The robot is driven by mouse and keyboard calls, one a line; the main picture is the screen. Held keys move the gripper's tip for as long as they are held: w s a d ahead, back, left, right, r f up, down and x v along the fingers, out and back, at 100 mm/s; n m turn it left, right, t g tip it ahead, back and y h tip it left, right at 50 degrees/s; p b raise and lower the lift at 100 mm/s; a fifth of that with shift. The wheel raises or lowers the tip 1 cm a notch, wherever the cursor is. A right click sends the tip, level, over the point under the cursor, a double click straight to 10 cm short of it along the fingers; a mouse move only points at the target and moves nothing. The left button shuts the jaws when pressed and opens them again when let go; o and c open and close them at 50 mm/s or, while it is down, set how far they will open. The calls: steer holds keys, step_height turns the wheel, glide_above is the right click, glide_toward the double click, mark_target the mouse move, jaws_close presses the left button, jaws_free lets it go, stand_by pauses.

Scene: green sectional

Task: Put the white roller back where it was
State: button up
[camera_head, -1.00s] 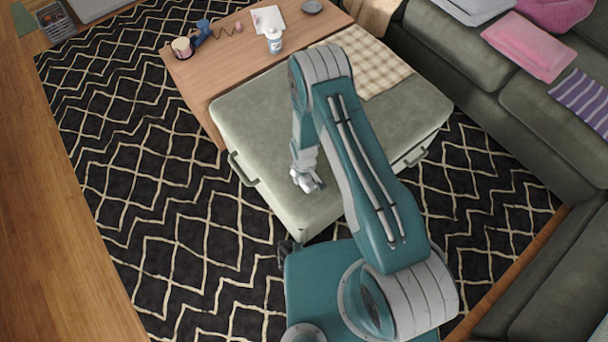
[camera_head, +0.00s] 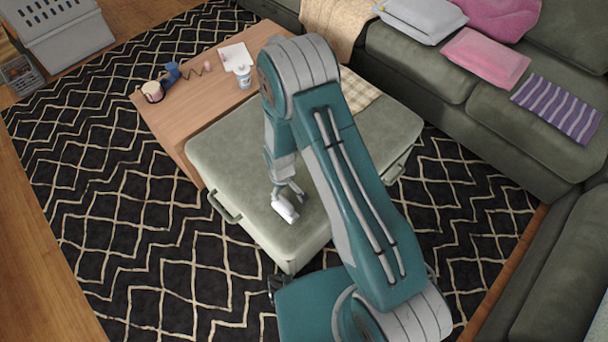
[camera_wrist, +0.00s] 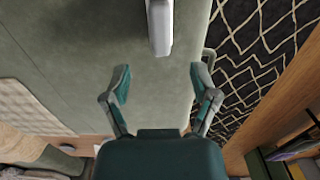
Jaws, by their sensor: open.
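The white roller (camera_head: 285,209) lies on the grey-green ottoman (camera_head: 225,165), close to its front edge. In the wrist view the roller (camera_wrist: 160,26) shows at the top centre, partly cut off by the frame edge. My gripper (camera_head: 290,190) is just above and behind the roller in the head view. In the wrist view my gripper (camera_wrist: 161,80) is open, its fingers wide apart with nothing between the tips. The roller is in line with the gap, beyond the fingertips, and appears apart from them.
A wooden table (camera_head: 205,105) behind the ottoman holds a mug (camera_head: 153,92), a blue item (camera_head: 173,73) and a white bottle (camera_head: 243,76). A checkered cloth (camera_head: 357,90) lies on the ottoman. A green sofa (camera_head: 420,60) stands right. Patterned rug (camera_head: 110,210) is open at left.

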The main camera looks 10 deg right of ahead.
steer(key=d+r+m+t, duration=0.1)
steer(key=d+r+m, duration=0.15)
steer(key=r, duration=1.25)
steer(key=d+r+m+t, duration=0.15)
steer(key=d+r, duration=0.25)
steer(key=r, duration=1)
steer(key=s+d+r+m+t, duration=0.1)
steer(key=s+d+r, duration=0.2)
steer(key=s+r, duration=0.5)
steer(key=s+d+r+m+t, duration=0.1)
steer(key=s+d+r+t, duration=0.1)
steer(key=s+r, duration=0.6)
steer(key=s, duration=0.2)
steer(key=shift+s+d+m, duration=0.35)
steer(key=shift+d+m, duration=0.05)
steer(key=shift+c, duration=1.3)
